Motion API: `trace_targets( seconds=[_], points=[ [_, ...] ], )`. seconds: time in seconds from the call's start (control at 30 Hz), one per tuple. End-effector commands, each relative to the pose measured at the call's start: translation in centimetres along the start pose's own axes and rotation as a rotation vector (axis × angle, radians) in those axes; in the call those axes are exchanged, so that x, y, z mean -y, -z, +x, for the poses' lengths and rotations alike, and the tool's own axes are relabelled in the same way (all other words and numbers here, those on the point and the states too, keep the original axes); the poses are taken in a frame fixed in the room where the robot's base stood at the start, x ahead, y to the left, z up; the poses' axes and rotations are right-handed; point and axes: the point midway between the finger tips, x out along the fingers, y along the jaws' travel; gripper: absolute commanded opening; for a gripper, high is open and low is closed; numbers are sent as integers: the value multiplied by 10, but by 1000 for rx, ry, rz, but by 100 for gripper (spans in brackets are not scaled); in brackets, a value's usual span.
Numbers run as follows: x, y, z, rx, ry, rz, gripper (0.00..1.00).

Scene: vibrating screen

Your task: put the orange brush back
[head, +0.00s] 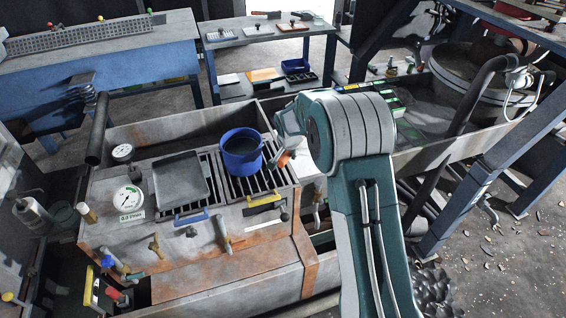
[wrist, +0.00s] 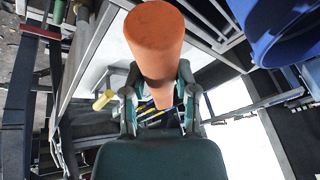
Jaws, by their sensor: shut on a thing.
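The orange brush (wrist: 157,40) shows large in the wrist view as a thick orange cylinder, end toward the camera. My gripper (wrist: 160,98) is shut on it, with one finger on each side. Thin dark and yellow shapes show behind its lower end, and I cannot tell whether they are part of it. In the head view only a small orange piece of the brush (head: 284,159) shows beside my wrist, just right of the blue pot (head: 241,152). My gripper's fingers are mostly hidden there behind my arm.
The pot stands on a slatted grate (head: 262,185) beside a grey tray (head: 180,180). Two gauges (head: 130,199) and several handles line the machine's left and front. A shelved table (head: 225,40) with tools stands behind. A drum with hoses (head: 480,75) is at right.

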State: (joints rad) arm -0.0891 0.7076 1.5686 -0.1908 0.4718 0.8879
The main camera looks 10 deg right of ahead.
Motion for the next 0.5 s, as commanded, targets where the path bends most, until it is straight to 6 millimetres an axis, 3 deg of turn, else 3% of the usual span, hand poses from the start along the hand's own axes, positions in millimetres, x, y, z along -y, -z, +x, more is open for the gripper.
trace_targets(
  seconds=[0.2, 0.5],
  points=[
    [15, 2, 44, 2, -1, -1, 0],
    [24, 4, 69, 1, 0, 0, 0]
  ],
)
